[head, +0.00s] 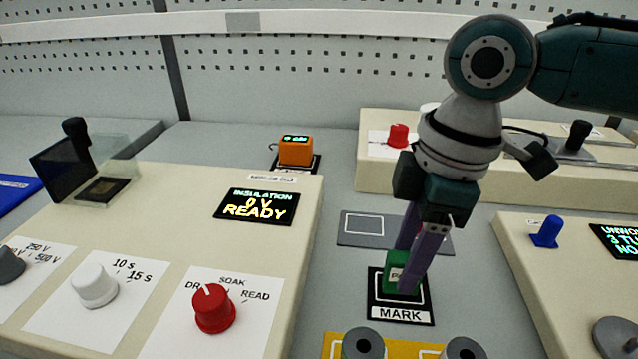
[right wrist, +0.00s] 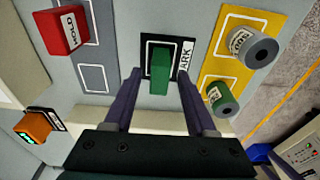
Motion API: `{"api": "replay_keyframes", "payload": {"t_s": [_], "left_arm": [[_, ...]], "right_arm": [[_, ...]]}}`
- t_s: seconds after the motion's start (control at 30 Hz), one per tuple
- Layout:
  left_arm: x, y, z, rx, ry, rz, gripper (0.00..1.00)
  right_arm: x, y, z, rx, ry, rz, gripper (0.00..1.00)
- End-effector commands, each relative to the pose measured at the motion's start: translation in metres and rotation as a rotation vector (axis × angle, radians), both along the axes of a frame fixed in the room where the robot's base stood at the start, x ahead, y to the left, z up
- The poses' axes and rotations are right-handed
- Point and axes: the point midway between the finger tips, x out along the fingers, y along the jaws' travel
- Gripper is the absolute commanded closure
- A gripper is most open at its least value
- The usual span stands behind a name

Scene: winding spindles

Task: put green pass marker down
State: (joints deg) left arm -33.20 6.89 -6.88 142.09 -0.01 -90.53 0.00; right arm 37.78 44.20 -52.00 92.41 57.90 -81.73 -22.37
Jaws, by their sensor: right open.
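The green pass marker (head: 392,274) is a small block standing on the black MARK pad (head: 401,314). It also shows in the right wrist view (right wrist: 159,74), inside the white outline of the pad. My right gripper (head: 408,270) is open, with its two purple fingers pointing down at the marker. In the right wrist view its fingertips (right wrist: 160,80) lie on either side of the marker, with gaps showing. In the head view the fingers hide part of the marker. My left gripper is not in view.
A grey pad (head: 365,230) lies behind the marker; a red HOLD block (right wrist: 62,31) is on it. A yellow pad (right wrist: 222,65) with grey-ended spools is in front. The insulation tester (head: 180,230) stands left, another console (head: 560,290) right. An orange block (head: 295,152) sits at the back.

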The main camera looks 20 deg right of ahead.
Motion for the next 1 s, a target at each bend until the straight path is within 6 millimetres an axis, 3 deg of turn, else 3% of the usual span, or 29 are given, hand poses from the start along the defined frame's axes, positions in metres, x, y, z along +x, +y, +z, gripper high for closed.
{"api": "replay_keyframes", "payload": {"t_s": [0.3, 0.5, 1.0], "left_arm": [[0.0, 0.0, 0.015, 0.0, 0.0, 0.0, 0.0], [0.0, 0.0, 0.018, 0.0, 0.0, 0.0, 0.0], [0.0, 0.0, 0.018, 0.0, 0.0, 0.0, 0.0]], "right_arm": [[-0.003, -0.008, 0.073, 0.0, -0.004, -0.001, 0.44], [-0.006, -0.011, 0.102, 0.001, -0.003, -0.002, 0.44], [-0.007, -0.011, 0.109, 0.001, 0.0, -0.002, 0.44]]}}
